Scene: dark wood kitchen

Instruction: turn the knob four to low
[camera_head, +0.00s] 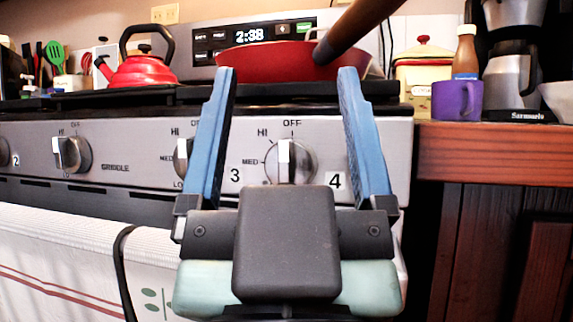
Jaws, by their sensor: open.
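Knob four (290,160) is a silver stove knob beside the label 4 on the front panel. Its bright ridge stands upright, in line with the OFF mark above it. HI and MED show to its left; the lower part of its dial is hidden behind my gripper. My gripper (290,80) is open, with its two blue fingers standing on either side of the knob in the picture and nothing between them. I cannot tell how far the fingertips are from the panel.
Another knob (182,158) by the label 3 is partly behind the left finger. A further knob (72,154) is at left. A red pan (265,61) and red kettle (143,70) sit on the stove. A towel (60,265) hangs below. A purple mug (457,100) stands on the right counter (500,140).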

